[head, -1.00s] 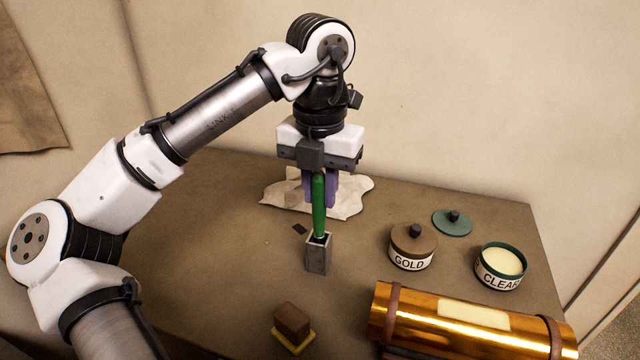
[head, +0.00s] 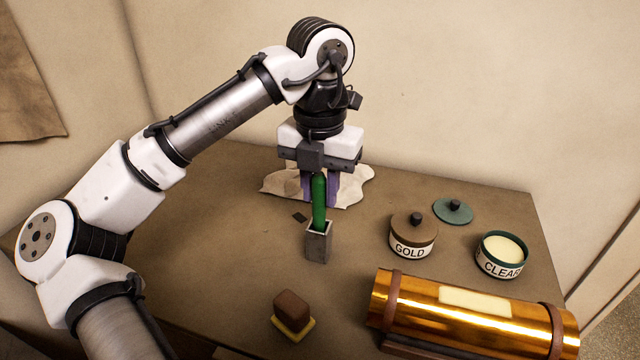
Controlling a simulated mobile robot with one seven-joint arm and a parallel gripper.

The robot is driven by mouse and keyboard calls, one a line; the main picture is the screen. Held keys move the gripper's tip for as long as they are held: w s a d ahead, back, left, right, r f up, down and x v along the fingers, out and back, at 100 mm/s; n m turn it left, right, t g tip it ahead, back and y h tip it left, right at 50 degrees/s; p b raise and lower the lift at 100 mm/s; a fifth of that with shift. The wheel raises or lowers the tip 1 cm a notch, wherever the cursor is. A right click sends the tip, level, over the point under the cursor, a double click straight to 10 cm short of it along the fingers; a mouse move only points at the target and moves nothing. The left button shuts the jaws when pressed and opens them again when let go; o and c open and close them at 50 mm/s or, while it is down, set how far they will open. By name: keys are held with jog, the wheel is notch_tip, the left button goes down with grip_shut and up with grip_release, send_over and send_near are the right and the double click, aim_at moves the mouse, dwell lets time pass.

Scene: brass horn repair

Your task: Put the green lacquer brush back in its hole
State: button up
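The green lacquer brush (head: 319,202) stands upright, its lower end inside the opening of a small grey square holder (head: 318,247). My gripper (head: 320,187) points straight down above the holder. Its purple fingers are on either side of the upper handle and appear shut on it. The bristle end is hidden inside the holder.
A gold jar (head: 411,246) and an open clear jar (head: 501,268) stand to the right, with a green lid (head: 453,211) behind. A brass tube (head: 470,315) lies at front right. A brown block (head: 292,307) sits in front. A pale cloth (head: 355,187) lies behind.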

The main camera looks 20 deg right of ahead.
jog(key=o, duration=0.4)
notch_tip(320, 180, up, 14)
jog(key=shift+f+p, duration=0.1)
jog(key=shift+p, duration=0.2)
dwell(0.5)
